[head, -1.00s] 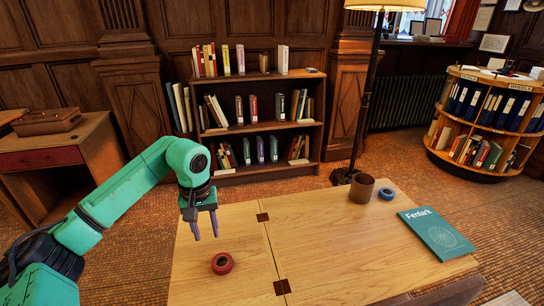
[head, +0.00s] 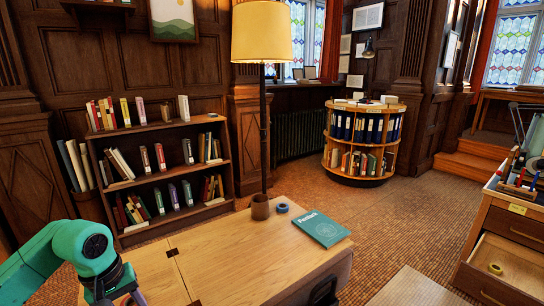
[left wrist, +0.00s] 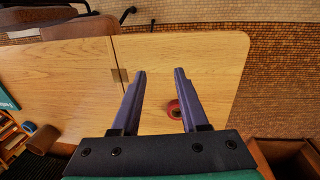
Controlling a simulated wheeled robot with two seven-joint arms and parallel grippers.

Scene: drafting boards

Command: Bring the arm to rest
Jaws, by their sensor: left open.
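My left arm comes in at the lower left of the head view, its gripper (head: 128,300) cut by the bottom edge. In the left wrist view the left gripper (left wrist: 159,73) is open, with two purple fingers apart and nothing held. It is above the wooden table (left wrist: 75,70). A red tape roll (left wrist: 173,109) lies on the table, seen between the fingers and apart from them; it is out of the head view. My right gripper is in neither view.
On the table (head: 225,250) stand a brown cup (head: 260,208), a blue tape roll (head: 283,208) and a green book (head: 320,229). A floor lamp (head: 263,140) and bookcase (head: 160,165) are behind. A cabinet with an open drawer (head: 510,265) is at right.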

